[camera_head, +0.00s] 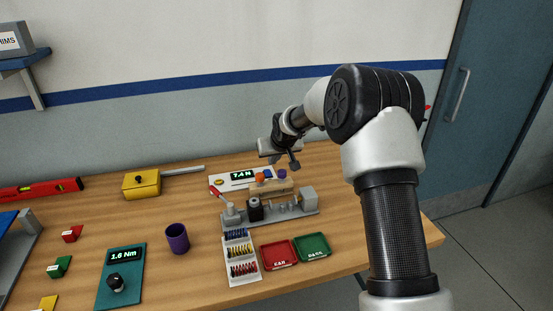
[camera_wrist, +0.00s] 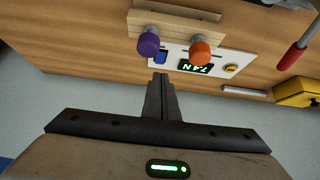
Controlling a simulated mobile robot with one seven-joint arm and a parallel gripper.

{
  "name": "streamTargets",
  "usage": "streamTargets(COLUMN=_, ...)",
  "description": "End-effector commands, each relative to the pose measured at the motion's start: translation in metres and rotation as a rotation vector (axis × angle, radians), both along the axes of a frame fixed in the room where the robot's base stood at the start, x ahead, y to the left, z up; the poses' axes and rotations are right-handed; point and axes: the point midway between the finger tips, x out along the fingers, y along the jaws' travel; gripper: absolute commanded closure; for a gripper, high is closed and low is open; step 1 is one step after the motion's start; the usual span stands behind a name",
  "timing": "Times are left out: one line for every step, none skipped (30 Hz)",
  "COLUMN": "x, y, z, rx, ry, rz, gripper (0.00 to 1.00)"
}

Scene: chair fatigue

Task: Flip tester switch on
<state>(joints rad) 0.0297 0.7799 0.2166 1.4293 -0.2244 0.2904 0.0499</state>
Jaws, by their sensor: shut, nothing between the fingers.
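The tester's white panel (camera_head: 222,179) stands at the back of the table with a lit display (camera_head: 241,176) reading 7.4 N. In the wrist view, the panel (camera_wrist: 215,62) carries a blue part (camera_wrist: 161,57), perhaps the switch, at its left end and a yellow button (camera_wrist: 231,68) at its right; I cannot tell the switch's position. My gripper (camera_head: 296,165) is up behind the bench fixture, right of the panel. In the wrist view my gripper (camera_wrist: 160,75) is shut and empty, its tips appearing just below the blue part; contact is unclear.
A wooden block (camera_wrist: 175,32) with a purple knob (camera_wrist: 148,44) and an orange knob (camera_wrist: 200,52) stands beside the panel. The grey fixture (camera_head: 290,211) has a red-handled lever (camera_head: 216,191). A yellow box (camera_head: 142,184) and a purple cup (camera_head: 177,238) stand left.

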Motion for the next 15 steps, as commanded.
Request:
streamTargets(x=-0.008, y=-0.003, z=0.007, rx=-0.001, ry=-0.002, rz=-0.002, gripper=1.00)
streamTargets(x=-0.013, y=-0.004, z=0.010, rx=0.000, ry=-0.002, rz=-0.001, gripper=1.00)
streamTargets(x=-0.018, y=-0.005, z=0.014, rx=0.000, ry=-0.001, rz=-0.001, gripper=1.00)
streamTargets(x=-0.021, y=-0.006, z=0.017, rx=0.000, ry=-0.002, rz=-0.001, gripper=1.00)
streamTargets(x=-0.024, y=-0.006, z=0.019, rx=0.001, ry=-0.001, rz=-0.002, gripper=1.00)
streamTargets(x=-0.027, y=-0.007, z=0.022, rx=0.001, ry=-0.001, rz=-0.002, gripper=1.00)
streamTargets(x=-0.030, y=-0.007, z=0.024, rx=0.001, ry=-0.002, rz=-0.002, gripper=1.00)
streamTargets(x=-0.032, y=-0.008, z=0.025, rx=0.001, ry=-0.001, rz=-0.002, gripper=1.00)
streamTargets(x=-0.034, y=-0.008, z=0.026, rx=0.001, ry=0.000, rz=-0.002, gripper=1.00)
streamTargets(x=-0.034, y=-0.008, z=0.027, rx=0.001, ry=-0.001, rz=-0.002, gripper=1.00)
streamTargets(x=-0.035, y=-0.008, z=0.028, rx=0.001, ry=-0.001, rz=-0.002, gripper=1.00)
streamTargets(x=-0.036, y=-0.009, z=0.029, rx=0.001, ry=-0.001, rz=-0.002, gripper=1.00)
streamTargets(x=-0.036, y=-0.009, z=0.029, rx=0.001, ry=-0.001, rz=-0.001, gripper=1.00)
streamTargets(x=-0.036, y=-0.009, z=0.029, rx=0.001, ry=0.000, rz=-0.001, gripper=1.00)
streamTargets(x=-0.036, y=-0.008, z=0.029, rx=0.001, ry=0.000, rz=-0.001, gripper=1.00)
